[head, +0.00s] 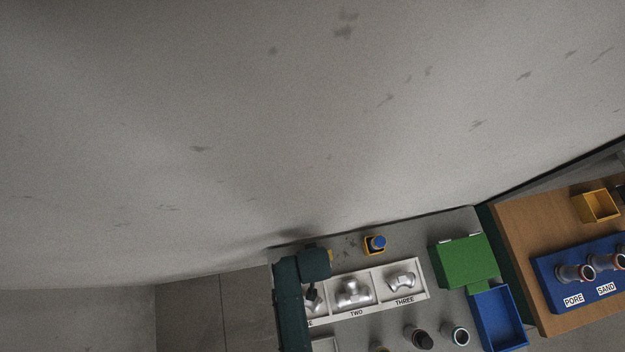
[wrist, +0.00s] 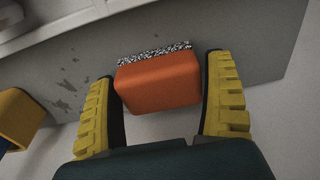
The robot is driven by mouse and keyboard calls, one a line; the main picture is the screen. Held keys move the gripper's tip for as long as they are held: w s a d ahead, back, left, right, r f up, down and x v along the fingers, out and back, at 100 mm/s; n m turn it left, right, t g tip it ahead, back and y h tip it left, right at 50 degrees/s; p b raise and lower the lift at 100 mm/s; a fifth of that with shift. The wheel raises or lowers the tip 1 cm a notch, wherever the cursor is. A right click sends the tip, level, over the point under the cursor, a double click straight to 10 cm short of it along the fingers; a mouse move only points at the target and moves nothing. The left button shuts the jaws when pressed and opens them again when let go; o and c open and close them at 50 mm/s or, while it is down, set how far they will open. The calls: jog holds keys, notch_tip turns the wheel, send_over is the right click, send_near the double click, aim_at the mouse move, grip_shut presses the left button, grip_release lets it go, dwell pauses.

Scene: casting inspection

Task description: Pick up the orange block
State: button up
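The orange block (wrist: 160,82) shows in the middle of the wrist view, with a black-and-white speckled strip (wrist: 155,53) along its far edge. My gripper (wrist: 162,68) has its two yellow ridged fingers spread, one on each side of the block. The gaps between fingers and block are very narrow, and I cannot tell whether either finger touches it. In the head view my dark green arm hides the block; a bit of yellow finger (head: 331,256) shows at the arm's right side, behind the white tray.
The white tray (head: 424,294) holds metal castings in labelled compartments. A yellow holder (head: 368,252) with a blue piece stands right of my gripper, and shows at left in the wrist view (wrist: 20,112). A green box (head: 462,262) and blue bin (head: 500,318) stand farther right.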

jog(key=c, duration=0.9)
jog(key=shift+o, duration=0.2)
notch_tip(320, 180, up, 10)
jog(key=shift+r+p, duration=0.1)
jog(key=shift+p, duration=0.9)
